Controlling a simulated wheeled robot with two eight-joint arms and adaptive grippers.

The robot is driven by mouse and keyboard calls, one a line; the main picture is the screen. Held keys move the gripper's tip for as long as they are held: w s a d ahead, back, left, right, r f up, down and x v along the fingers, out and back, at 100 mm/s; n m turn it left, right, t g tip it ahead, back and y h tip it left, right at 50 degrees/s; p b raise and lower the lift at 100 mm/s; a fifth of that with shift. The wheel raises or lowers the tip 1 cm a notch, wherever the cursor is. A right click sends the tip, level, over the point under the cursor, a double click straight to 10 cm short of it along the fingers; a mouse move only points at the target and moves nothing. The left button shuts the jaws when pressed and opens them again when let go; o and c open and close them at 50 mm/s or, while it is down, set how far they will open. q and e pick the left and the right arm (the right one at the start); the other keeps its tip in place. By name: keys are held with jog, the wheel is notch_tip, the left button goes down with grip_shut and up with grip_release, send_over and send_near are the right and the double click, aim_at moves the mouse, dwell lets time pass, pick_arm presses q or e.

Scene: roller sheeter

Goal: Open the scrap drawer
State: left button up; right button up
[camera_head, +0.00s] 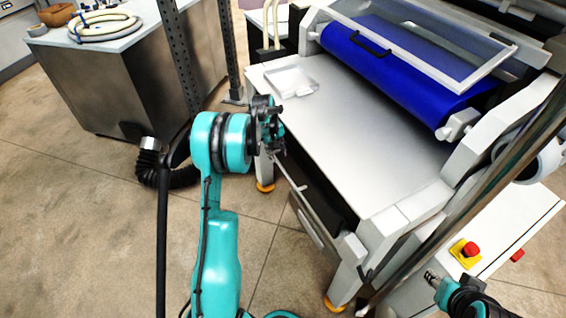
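The roller sheeter's flat metal bed (350,135) fills the middle right. Below its near left edge is a dark gap with a grey drawer front (312,222) and a long pale bar (303,192) along it. I cannot tell how far the drawer stands out. My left gripper (274,124) is dark and sits near the bed's left edge, by the upper end of the bar. It holds nothing that I can see, and its fingers are too small and overlapped to read. Part of my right arm shows at the lower right, with its gripper end (436,281) unclear.
A blue roller (400,68) with a clear guard frame lies across the sheeter. A clear tray (290,82) is on the bed. A red emergency button (470,249) is at lower right. A steel cabinet (125,85) with a coiled hose stands at upper left.

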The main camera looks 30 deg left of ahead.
aim_at(282, 167)
pick_arm(q)
jog(key=f+b, duration=0.1)
jog(key=f, duration=0.1)
jog(key=f+b, duration=0.1)
jog(key=f, duration=0.2)
jog(key=w+f+b, duration=0.1)
jog(key=f, duration=0.1)
jog(key=shift+w+d+f, duration=0.1)
jog(key=shift+d+f, duration=0.15)
jog(key=shift+d, duration=0.1)
jog(key=shift+c, duration=0.2)
grip_shut()
